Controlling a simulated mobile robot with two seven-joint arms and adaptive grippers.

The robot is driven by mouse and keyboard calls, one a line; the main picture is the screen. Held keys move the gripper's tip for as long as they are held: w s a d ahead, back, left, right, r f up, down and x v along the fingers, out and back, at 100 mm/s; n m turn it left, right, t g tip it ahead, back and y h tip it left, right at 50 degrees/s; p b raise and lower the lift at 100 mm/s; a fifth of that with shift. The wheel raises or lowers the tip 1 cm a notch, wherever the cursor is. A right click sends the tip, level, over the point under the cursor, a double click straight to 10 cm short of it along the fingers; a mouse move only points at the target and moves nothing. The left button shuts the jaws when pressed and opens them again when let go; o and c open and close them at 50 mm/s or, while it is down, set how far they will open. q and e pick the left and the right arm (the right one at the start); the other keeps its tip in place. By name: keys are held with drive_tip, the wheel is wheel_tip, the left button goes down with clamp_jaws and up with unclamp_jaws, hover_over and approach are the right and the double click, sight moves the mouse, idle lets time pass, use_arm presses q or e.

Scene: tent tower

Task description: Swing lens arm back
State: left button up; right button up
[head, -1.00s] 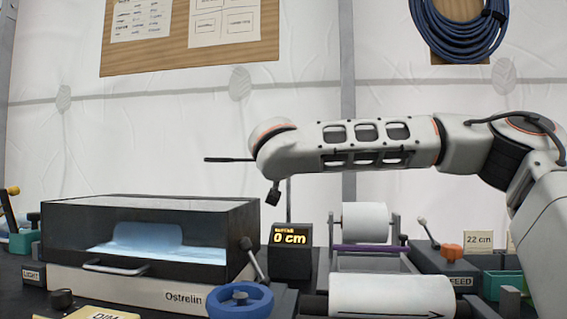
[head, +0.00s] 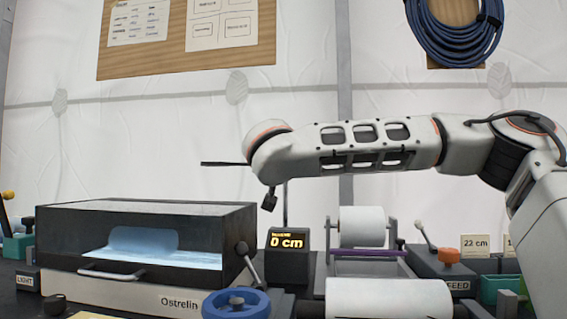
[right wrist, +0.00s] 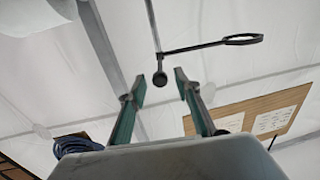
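The lens arm shows in the right wrist view as a thin dark bar (right wrist: 195,48) with an open ring (right wrist: 243,39) at its right end and a dark round knob (right wrist: 160,78) at its left end. My right gripper (right wrist: 160,82) has its two teal fingers spread, with the knob appearing between the tips. I cannot tell whether either finger touches it. In the head view a thin dark rod (head: 224,163), seemingly the lens arm edge-on, sticks out left from behind my right arm, which hides the gripper. A thin post (head: 285,205) stands below. My left gripper is not in view.
A dark glass-topped light box (head: 140,207) labelled Ostrelin stands left, with a blue handwheel (head: 236,304) in front. A display (head: 288,242) reads 0 cm. A white paper roll (head: 362,227) and an orange-knobbed feed unit (head: 447,262) stand right.

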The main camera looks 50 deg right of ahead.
drive_tip(key=v, duration=1)
drive_tip(key=shift+s, duration=0.15)
